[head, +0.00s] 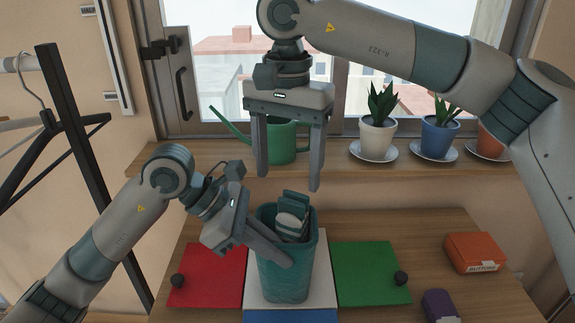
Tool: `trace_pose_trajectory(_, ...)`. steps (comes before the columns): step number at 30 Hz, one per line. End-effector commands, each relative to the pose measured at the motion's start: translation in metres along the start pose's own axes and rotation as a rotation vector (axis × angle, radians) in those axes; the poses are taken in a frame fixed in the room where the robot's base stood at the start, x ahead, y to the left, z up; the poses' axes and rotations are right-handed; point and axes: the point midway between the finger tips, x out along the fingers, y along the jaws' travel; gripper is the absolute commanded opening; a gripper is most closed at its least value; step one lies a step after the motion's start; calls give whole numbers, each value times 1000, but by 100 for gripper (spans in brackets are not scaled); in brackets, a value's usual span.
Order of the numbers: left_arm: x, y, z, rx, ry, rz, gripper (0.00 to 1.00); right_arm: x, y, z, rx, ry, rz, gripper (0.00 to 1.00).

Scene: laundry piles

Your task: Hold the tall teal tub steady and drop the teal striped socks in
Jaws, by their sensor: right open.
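The tall teal tub (285,278) stands upright on a white panel in the middle of the table. Teal and white striped socks (291,222) are in its mouth, with their upper part above the rim. My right gripper (288,180) is open and empty, pointing down just above the socks, with its two fingers apart. My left gripper (280,256) is at the tub's left side. One of its fingers lies across the front of the tub below the rim. Its other finger is hidden, so I cannot tell how its jaws stand.
A red panel (207,275) and a green panel (368,272), each with a dark knob, flank the white panel (322,285). An orange box (475,252) and a purple item (439,305) are at right. Potted plants (378,135) and a green watering can (282,138) line the sill.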

Motion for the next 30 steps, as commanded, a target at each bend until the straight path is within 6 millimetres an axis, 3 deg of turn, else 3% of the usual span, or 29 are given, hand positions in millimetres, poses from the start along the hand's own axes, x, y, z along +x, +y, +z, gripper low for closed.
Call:
trace_pose_trajectory(2, 0, 0, 0, 0, 0, 0, 28, 0, 0, 0, 0, 0, 0, 67)
trace_pose_trajectory(17, -10, 1, 0, 1, 0, 3, 28, 0, 0, 0, 0, 0, 0, 67)
trace_pose_trajectory(23, -34, 1, 0, 0, 0, 4, 28, 0, 0, 0, 0, 0, 0, 67)
trace_pose_trajectory(30, -77, 1, -1, -1, 1, 4, 28, 0, 0, 0, 0, 0, 0, 67)
